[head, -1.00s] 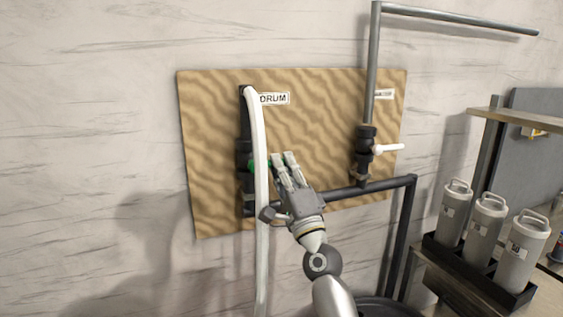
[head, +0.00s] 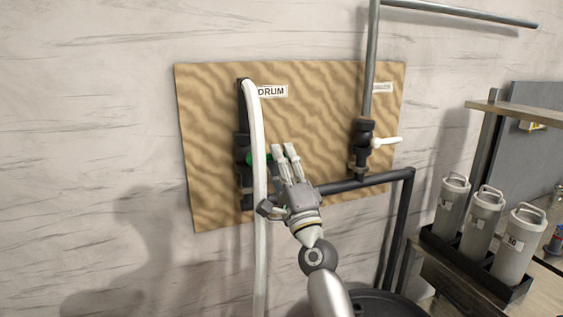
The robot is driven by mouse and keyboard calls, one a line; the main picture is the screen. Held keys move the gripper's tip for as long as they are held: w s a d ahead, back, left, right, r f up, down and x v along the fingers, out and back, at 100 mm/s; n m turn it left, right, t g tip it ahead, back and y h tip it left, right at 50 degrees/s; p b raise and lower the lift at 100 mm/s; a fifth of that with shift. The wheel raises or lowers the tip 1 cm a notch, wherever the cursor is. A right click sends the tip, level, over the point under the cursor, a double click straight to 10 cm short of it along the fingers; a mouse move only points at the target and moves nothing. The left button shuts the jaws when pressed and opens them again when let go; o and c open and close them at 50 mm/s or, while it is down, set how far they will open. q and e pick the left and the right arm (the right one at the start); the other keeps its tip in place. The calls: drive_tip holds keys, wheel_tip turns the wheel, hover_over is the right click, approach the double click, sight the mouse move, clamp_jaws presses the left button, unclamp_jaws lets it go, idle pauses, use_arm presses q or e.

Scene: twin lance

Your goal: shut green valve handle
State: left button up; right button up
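The green valve handle (head: 251,158) is on the black valve at the left of the wooden board. It is partly hidden behind a white hose, and its right end lies near my fingers. My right gripper (head: 284,149) is just right of the hose, fingers pointing up at the board. My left gripper is not in view.
A white hose (head: 260,200) hangs down in front of the valve, close to my gripper. A second valve with a white handle (head: 386,142) is on the right pipe. A dark pipe (head: 390,178) crosses below. Grey canisters (head: 483,220) stand in a black rack at right.

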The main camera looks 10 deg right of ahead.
drive_tip(key=v, duration=1.2)
